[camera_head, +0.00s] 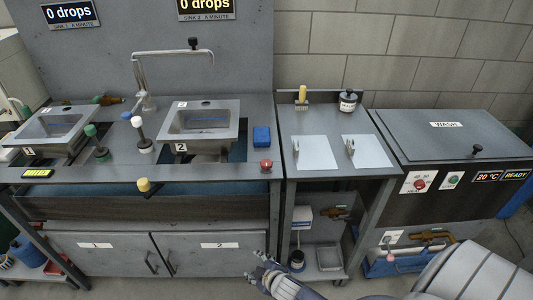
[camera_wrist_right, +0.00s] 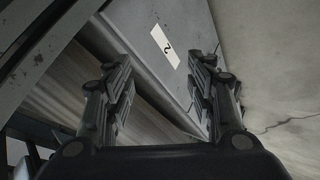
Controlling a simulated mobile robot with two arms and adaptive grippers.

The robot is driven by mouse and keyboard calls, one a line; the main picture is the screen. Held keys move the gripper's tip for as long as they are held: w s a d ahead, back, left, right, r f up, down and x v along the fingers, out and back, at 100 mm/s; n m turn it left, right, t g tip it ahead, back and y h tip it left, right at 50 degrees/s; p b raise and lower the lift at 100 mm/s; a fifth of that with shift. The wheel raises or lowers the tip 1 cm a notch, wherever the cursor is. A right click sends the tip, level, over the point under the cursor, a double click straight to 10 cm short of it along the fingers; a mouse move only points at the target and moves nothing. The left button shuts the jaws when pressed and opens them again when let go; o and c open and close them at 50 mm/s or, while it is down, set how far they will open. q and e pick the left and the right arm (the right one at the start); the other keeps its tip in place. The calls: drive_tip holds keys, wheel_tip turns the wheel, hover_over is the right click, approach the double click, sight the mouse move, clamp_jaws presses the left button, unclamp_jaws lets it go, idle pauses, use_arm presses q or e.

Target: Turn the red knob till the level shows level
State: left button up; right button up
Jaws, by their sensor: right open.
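A red knob (camera_head: 266,163) stands on the front right of the sink counter, beside a blue block. A small black level with a yellow-green strip (camera_head: 38,173) lies at the counter's front left; its reading is too small to tell. My right gripper (camera_head: 254,266) is low in front of the cabinet doors, well below the red knob and apart from it. In the right wrist view the gripper (camera_wrist_right: 163,62) is open and empty, facing the door labelled 2. My left gripper is not in view.
Sink 1 (camera_head: 50,130) and sink 2 (camera_head: 202,133) are set in the counter. A yellow knob (camera_head: 143,184) sticks out at its front edge. Another red knob (camera_head: 420,185) is on the wash unit at right. The floor before the cabinets looks clear.

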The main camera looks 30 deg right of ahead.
drive_tip(key=w+a+r+n+t+y, duration=0.25)
drive_tip(key=w+r+n, duration=0.3)
drive_tip(key=r, duration=0.65)
drive_tip(key=w+a+r+n+t+y, duration=0.25)
drive_tip(key=w+r+n, duration=0.3)
drive_tip(key=r, duration=0.65)
drive_tip(key=w+a+r+n+t+y, duration=0.15)
drive_tip(key=w+r+n+t, duration=0.35)
drive_tip(key=r, duration=0.6)
wheel_tip(320, 180, up, 5)
drive_tip(key=n+g+h+p, duration=0.2)
drive_tip(key=n+g, duration=1.5)
drive_tip(key=n, duration=0.7)
hover_over(267, 162)
drive_tip(key=s+d, duration=0.3)
drive_tip(key=d, duration=0.1)
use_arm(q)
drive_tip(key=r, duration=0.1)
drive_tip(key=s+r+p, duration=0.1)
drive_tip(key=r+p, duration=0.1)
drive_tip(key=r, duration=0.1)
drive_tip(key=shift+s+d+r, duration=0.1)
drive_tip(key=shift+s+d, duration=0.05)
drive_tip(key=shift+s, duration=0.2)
use_arm(e)
drive_tip(key=x, duration=1)
drive_tip(key=shift+w, duration=0.3)
